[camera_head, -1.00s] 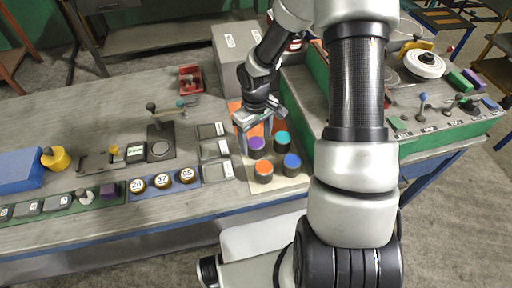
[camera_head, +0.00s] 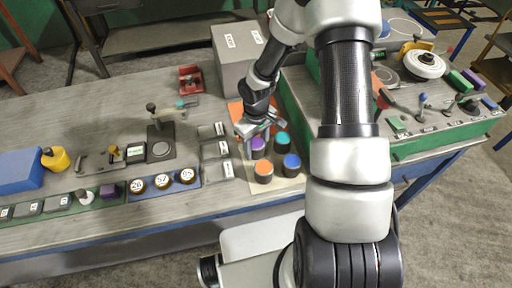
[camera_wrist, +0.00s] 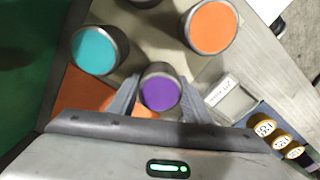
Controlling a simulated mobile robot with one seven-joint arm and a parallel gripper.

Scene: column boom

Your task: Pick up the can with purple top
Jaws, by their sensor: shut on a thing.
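The can with the purple top (camera_head: 258,145) stands among several cans on a pale mat (camera_head: 288,183) on the workbench. My gripper (camera_head: 260,138) comes down over it from above and is shut on it. In the wrist view the purple top (camera_wrist: 160,94) sits between the two fingers (camera_wrist: 158,92), one on each side. Whether the can is lifted off the mat cannot be told.
Close by stand a teal-topped can (camera_head: 281,139), an orange-topped can (camera_head: 263,171) and a blue-topped can (camera_head: 291,165). Grey labelled trays (camera_head: 215,150) lie to the left. A grey box (camera_head: 238,55) stands behind, a green-sided console (camera_head: 400,145) to the right.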

